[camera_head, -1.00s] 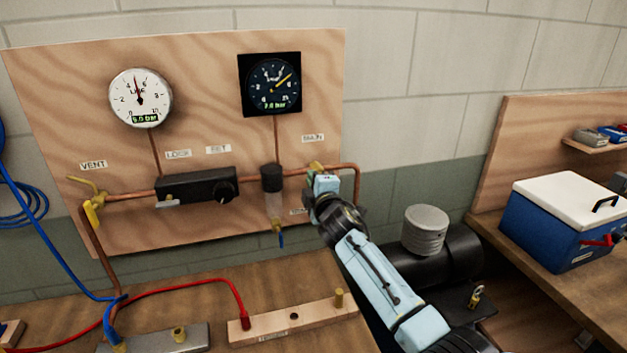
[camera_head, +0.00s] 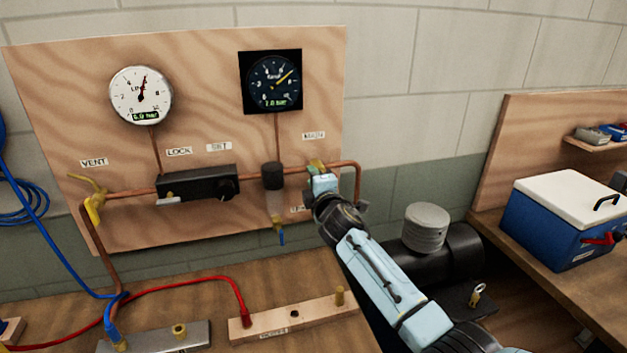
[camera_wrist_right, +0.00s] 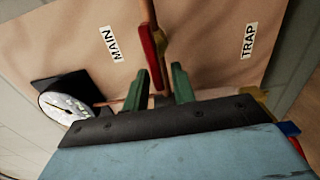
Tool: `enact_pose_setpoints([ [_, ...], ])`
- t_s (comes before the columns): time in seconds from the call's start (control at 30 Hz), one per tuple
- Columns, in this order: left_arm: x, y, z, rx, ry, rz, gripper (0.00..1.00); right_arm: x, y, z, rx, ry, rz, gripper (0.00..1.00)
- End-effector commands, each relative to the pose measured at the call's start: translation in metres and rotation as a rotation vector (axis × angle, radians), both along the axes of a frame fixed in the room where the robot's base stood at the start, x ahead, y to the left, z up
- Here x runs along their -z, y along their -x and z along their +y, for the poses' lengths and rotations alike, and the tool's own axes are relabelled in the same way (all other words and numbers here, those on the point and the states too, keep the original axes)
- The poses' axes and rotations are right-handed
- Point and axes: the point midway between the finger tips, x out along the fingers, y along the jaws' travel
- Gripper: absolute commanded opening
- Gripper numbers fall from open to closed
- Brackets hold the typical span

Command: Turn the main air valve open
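The main air valve is under the MAIN label (camera_head: 314,135) at the right end of the copper pipe. In the head view my right gripper (camera_head: 318,170) is at it and hides most of it. In the right wrist view the valve's red lever (camera_wrist_right: 151,57) hangs from a brass body (camera_wrist_right: 163,42). The lever's end lies between the two green fingers of my right gripper (camera_wrist_right: 160,82). The fingers stand apart, with a visible gap beside the lever. My left gripper is not in view.
The panel holds a white line gauge (camera_head: 140,95), a dark gauge (camera_head: 272,82), a black regulator (camera_head: 197,184) and a yellow vent valve (camera_head: 94,207). A tank (camera_head: 450,255) stands below right. A blue cooler (camera_head: 565,222) sits on the right bench.

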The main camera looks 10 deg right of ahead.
Motion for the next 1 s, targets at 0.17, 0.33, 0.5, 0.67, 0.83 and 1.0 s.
enact_pose_setpoints([
  [0.17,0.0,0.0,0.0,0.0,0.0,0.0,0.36,0.0,0.0,0.0,0.0,-0.001,0.0,0.31],
  [0.33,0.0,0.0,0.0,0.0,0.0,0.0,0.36,0.0,0.001,0.0,0.0,-0.002,0.0,0.31],
  [0.5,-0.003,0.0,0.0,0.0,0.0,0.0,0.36,0.0,0.011,-0.001,0.001,-0.001,0.0,0.31],
  [0.67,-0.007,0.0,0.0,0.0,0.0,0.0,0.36,0.0,0.033,-0.001,-0.001,0.0,0.0,0.31],
  [0.83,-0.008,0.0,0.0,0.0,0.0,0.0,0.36,0.001,0.061,-0.002,-0.001,-0.001,0.001,0.31],
  [1.0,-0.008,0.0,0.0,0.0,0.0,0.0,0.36,0.001,0.09,-0.003,-0.001,0.0,0.001,0.31],
])
